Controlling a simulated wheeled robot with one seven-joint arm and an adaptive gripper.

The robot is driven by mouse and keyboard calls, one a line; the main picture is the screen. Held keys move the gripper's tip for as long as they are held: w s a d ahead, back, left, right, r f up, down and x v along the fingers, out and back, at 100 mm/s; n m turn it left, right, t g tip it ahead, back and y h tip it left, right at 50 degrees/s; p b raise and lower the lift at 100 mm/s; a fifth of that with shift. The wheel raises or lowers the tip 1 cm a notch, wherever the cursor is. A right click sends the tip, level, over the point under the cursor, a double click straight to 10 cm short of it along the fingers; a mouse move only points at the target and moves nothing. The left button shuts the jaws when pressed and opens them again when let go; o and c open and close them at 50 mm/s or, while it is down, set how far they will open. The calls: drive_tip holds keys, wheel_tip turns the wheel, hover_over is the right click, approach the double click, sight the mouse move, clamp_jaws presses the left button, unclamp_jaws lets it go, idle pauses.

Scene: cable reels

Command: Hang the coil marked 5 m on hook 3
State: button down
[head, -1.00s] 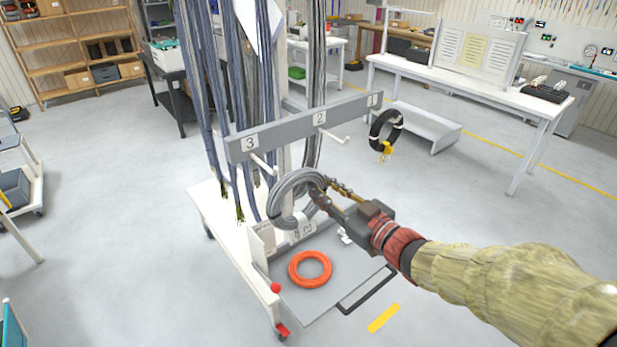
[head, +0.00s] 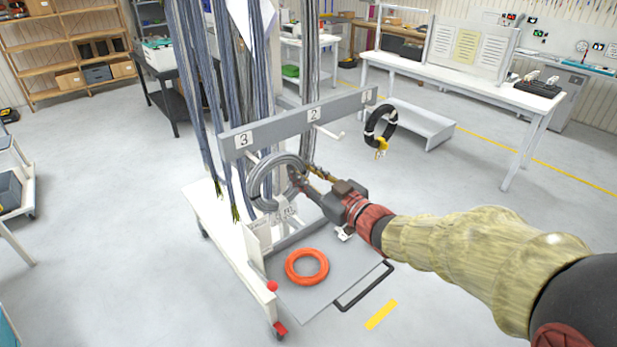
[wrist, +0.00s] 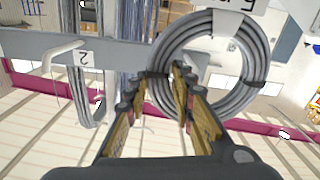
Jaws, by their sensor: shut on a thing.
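The grey coil (head: 262,180) is held upright in front of the rail (head: 240,143), just below the number 3 plate (head: 243,139). My gripper (head: 303,177) is shut on its right side. In the wrist view the coil (wrist: 160,50) shows between and beyond the fingertips (wrist: 168,76), with dark ties. Its white tag (wrist: 240,22) shows upside-down writing, partly cut off, that seems to include a 5. Hook 2 (head: 328,132) is empty.
A black coil (head: 380,128) with a yellow tag hangs at hook 1. An orange coil (head: 307,267) lies on the grey tray (head: 318,298) below. Long cables (head: 235,90) hang behind the rail at left.

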drive_tip(key=w+a+f+b, duration=0.2)
drive_tip(key=w+a, duration=0.2)
drive_tip(key=w, duration=0.1)
drive_tip(key=shift+w+f, duration=0.35)
drive_tip(key=shift+w, duration=0.05)
idle(0.6)
drive_tip(key=shift+b, duration=0.3)
drive_tip(key=c, duration=1.7)
unclamp_jaws()
drive_tip(key=shift+o, duration=0.7)
drive_tip(key=shift+o, duration=0.7)
